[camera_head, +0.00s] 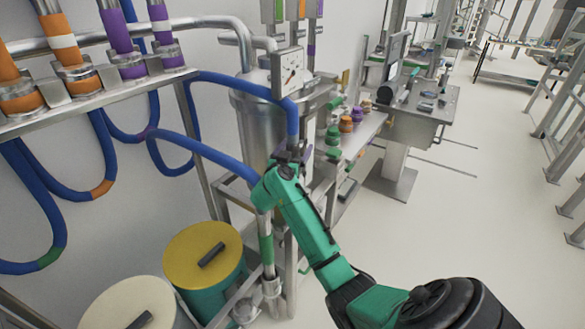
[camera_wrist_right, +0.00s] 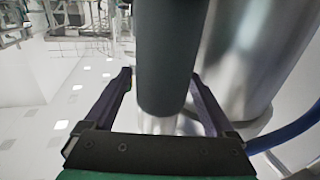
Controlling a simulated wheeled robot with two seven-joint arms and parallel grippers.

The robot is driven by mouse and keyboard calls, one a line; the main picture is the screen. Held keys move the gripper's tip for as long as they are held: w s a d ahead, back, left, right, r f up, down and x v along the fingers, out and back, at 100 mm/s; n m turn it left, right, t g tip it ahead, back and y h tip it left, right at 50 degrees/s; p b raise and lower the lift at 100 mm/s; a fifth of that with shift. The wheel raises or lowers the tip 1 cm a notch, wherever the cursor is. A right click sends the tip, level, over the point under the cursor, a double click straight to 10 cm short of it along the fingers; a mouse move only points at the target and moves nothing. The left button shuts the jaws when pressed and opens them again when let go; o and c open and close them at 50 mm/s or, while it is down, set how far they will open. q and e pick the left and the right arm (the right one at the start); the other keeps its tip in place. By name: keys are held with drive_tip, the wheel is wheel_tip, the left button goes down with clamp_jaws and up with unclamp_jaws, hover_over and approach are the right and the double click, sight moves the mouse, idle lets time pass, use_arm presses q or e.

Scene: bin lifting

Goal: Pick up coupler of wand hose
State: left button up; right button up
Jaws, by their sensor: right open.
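My right gripper (camera_head: 290,152) is at the end of the green arm, in front of the steel tank in the head view. In the right wrist view its two dark fingers (camera_wrist_right: 160,76) are spread apart. A dark grey cylinder (camera_wrist_right: 172,45) stands in the gap between them, with no clear contact; it looks like the coupler, but I cannot be sure. In the head view a blue hose (camera_head: 292,118) comes down to the gripper, whose fingers hide the hose end. A second blue hose (camera_head: 215,155) runs behind my wrist. My left gripper is not in view.
The steel tank (camera_head: 252,125) is close behind the gripper and also fills the right of the wrist view (camera_wrist_right: 250,55). A yellow-lidded drum (camera_head: 190,250) and a cream-lidded drum (camera_head: 115,308) stand lower left. A pipe rack (camera_head: 100,98) is upper left. The floor at right is clear.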

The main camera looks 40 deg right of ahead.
drive_tip(key=shift+w+d+f, duration=0.1)
drive_tip(key=shift+d, duration=0.05)
drive_tip(key=c, duration=1.3)
clamp_jaws()
drive_tip(key=shift+w+r, duration=0.1)
drive_tip(key=shift+r, duration=0.25)
wheel_tip(320, 180, up, 7)
drive_tip(key=b+v, duration=0.3)
drive_tip(key=v, duration=1.5)
drive_tip(key=shift+f+b, duration=0.3)
drive_tip(key=shift+f, duration=0.1)
